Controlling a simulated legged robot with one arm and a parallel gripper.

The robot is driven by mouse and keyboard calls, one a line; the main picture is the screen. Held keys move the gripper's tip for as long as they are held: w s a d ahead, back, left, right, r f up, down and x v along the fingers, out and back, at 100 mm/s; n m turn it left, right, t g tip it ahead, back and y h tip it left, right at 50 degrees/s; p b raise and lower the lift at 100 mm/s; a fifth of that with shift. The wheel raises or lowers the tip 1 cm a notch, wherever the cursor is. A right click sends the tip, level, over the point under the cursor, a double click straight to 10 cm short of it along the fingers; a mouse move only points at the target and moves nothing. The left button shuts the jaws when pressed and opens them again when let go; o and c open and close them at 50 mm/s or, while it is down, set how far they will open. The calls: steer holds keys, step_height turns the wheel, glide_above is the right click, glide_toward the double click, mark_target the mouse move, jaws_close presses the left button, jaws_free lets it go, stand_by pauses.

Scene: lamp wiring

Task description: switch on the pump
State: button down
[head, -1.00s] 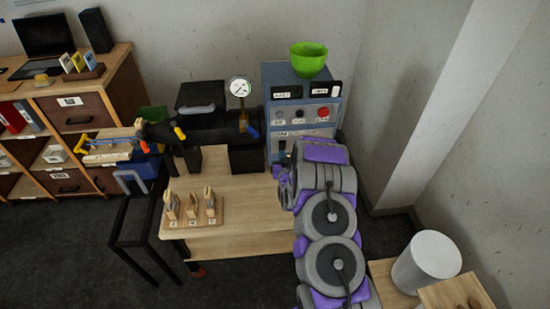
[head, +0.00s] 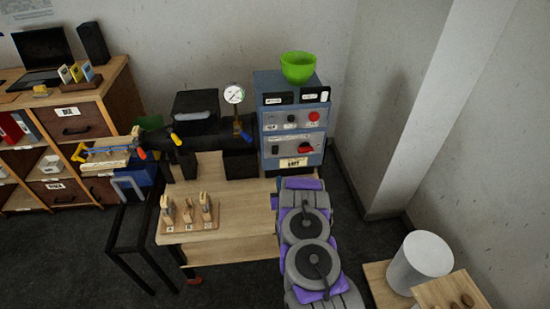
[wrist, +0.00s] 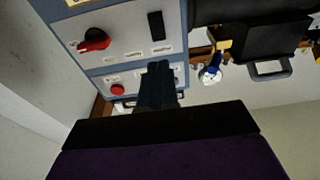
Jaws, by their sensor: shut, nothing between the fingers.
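The blue-grey control cabinet (head: 262,95) stands at the table's back right. Its upper panel has a red button (head: 314,116) and a black knob (head: 291,118). Its lower panel has a red-and-black rotary switch (head: 305,149) and a black upright switch (head: 275,150). The wrist view shows the cabinet upside down, with the rotary switch (wrist: 95,40), black switch (wrist: 157,25) and red button (wrist: 117,90). My gripper (wrist: 158,68) is shut and empty, pointing at the cabinet front; contact cannot be told.
A black cylinder machine (head: 205,138) with a gauge (head: 234,94) lies left of the cabinet. A green bowl (head: 298,67) sits on the cabinet. A wooden block with clips (head: 188,220) stands on the table's front. A white cylinder (head: 420,262) stands at right.

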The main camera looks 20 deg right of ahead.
mark_target(274, 150)
steer(key=b+x, duration=0.3)
steer(key=x, duration=1.1)
steer(key=shift+r, duration=0.15)
